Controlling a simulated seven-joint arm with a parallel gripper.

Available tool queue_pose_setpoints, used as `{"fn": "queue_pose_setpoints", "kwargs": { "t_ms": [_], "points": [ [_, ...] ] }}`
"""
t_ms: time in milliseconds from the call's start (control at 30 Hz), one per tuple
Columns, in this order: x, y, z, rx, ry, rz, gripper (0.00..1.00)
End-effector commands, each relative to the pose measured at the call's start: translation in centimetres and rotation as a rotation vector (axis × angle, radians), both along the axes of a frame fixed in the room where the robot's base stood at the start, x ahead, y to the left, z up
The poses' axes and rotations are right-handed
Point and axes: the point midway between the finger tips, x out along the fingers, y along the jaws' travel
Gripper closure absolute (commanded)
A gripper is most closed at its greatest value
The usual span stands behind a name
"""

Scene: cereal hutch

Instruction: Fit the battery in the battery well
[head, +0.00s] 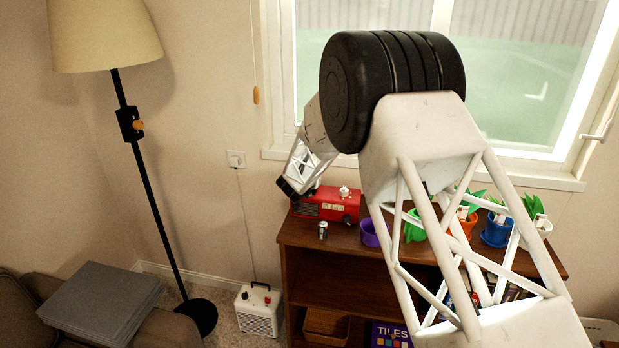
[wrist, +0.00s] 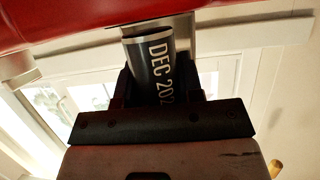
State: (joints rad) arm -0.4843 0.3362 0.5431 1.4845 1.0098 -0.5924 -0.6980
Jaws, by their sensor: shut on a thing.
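A battery (wrist: 155,65), a dark cylinder with a silvery end band and pale "DEC 202" lettering, is held between the black jaws of my gripper (wrist: 160,90) in the wrist view. Its far end points toward the underside of a red body (wrist: 90,20). In the head view my gripper (head: 289,188) is at the left end of the red radio-like unit (head: 335,204), which has a white knob on top. The arm and gripper hide the battery there. I cannot clearly make out the battery well in either view, nor whether the battery touches the unit.
A small silver-and-dark cylinder (head: 323,230) stands on the hutch top (head: 300,233) in front of the red unit. A purple pot (head: 374,233) and several potted plants stand to the right. A floor lamp (head: 143,170) stands left. The window (head: 500,80) is behind.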

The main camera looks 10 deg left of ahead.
Motion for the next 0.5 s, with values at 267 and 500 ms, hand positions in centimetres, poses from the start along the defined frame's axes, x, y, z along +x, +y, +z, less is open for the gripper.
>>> {"fn": "queue_pose_setpoints", "kwargs": {
  "t_ms": [267, 500],
  "points": [
    [0.02, 0.00, -0.17, 0.000, 0.000, 0.000, 0.92],
    [0.01, 0.00, -0.51, 0.000, 0.000, 0.000, 0.92]
  ]
}}
